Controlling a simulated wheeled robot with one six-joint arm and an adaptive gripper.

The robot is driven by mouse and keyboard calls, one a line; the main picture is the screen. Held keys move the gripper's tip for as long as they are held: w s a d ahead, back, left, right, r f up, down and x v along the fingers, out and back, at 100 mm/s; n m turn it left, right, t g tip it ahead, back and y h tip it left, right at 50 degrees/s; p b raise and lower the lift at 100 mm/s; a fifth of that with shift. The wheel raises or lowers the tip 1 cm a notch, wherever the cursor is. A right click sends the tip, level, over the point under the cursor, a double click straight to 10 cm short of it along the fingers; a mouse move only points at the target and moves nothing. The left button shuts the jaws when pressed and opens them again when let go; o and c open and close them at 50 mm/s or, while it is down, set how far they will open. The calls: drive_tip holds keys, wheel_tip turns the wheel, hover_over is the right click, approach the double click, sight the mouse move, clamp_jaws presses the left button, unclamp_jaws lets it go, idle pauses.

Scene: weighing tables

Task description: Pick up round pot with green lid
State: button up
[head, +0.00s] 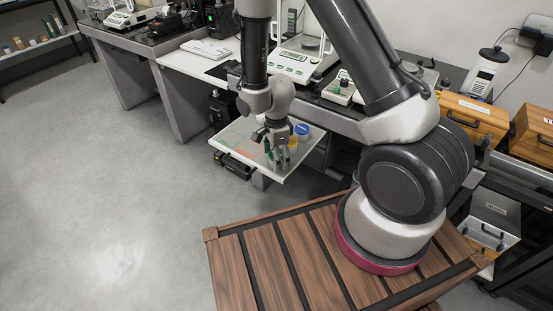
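My gripper (279,162) points down over a small white board (240,143) that juts out from the weighing table. A bit of green (270,157) shows at its fingertips, which may be the green lid of the round pot. The fingers cover most of it, so I cannot tell whether they are around it, touching it or above it. A pot with a blue lid (302,129) stands just behind and right of my gripper. A yellow pot (292,145) shows partly, close beside the fingers.
Balances (300,60) stand on the table behind the board. A black case (233,166) is below the board's left side. Wooden boxes (473,117) stand at the right. The grey floor (120,190) at the left is clear.

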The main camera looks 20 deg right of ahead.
drive_tip(key=c, duration=1.2)
drive_tip(key=shift+o, duration=0.2)
